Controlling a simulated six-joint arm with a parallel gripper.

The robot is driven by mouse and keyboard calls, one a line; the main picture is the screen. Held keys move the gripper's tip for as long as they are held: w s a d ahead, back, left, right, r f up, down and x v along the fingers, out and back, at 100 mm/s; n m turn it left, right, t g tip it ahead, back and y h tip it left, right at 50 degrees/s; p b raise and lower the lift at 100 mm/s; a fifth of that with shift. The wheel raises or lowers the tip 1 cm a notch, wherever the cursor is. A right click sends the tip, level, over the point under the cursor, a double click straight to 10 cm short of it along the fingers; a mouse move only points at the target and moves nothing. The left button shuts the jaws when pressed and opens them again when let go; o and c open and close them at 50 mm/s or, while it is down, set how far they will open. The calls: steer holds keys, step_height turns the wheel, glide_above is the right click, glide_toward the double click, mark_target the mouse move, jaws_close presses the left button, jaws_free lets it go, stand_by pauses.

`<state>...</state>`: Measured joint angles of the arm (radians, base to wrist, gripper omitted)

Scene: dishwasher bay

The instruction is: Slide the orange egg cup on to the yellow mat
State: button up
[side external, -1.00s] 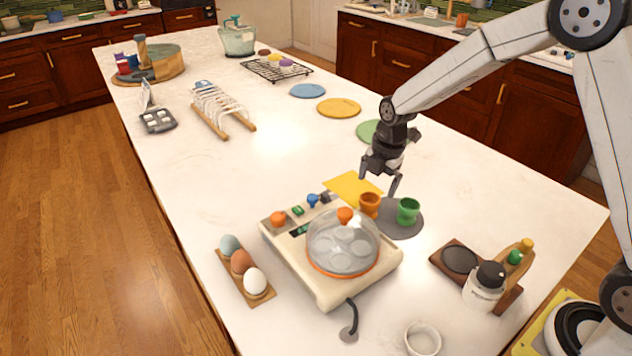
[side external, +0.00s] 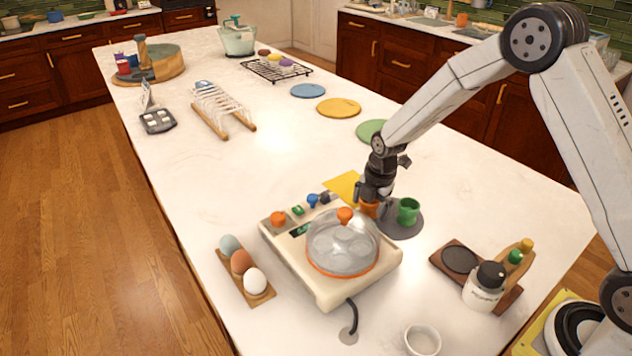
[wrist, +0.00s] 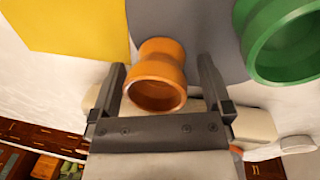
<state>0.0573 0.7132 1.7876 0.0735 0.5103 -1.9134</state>
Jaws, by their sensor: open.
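The orange egg cup (wrist: 158,75) stands between the two open fingers of my gripper (wrist: 160,85) in the wrist view, with a gap on each side. In the side external view my gripper (side external: 372,200) is low over the cup and hides most of it; only a bit of the orange cup (side external: 368,210) shows. The cup is at the edge of the grey mat (side external: 402,232). The yellow mat (side external: 342,187) lies beside it, up and to the left, and is partly hidden; it also shows in the wrist view (wrist: 75,28).
A green egg cup (side external: 408,211) stands close by on the grey mat. The egg cooker (side external: 330,260) with its clear lid is just left and in front. An egg tray (side external: 262,297) and a wooden condiment stand (side external: 440,262) are further off.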

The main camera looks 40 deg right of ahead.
mark_target(341, 182)
steer(key=c, duration=1.2)
steer(key=shift+o, duration=0.2)
steer(key=shift+w, duration=0.1)
steer(key=shift+w+d+f, duration=0.1)
steer(key=shift+w+d, duration=0.3)
steer(key=shift+w, duration=1.75)
steer(key=shift+w+d+f, duration=0.1)
steer(key=shift+w+d, duration=0.3)
steer(key=shift+w, duration=1.8)
steer(key=shift+w+d, duration=0.4)
steer(key=shift+w, duration=1.75)
steer(key=o, duration=1.2)
steer(key=shift+c, duration=0.2)
steer(key=shift+r, duration=0.15)
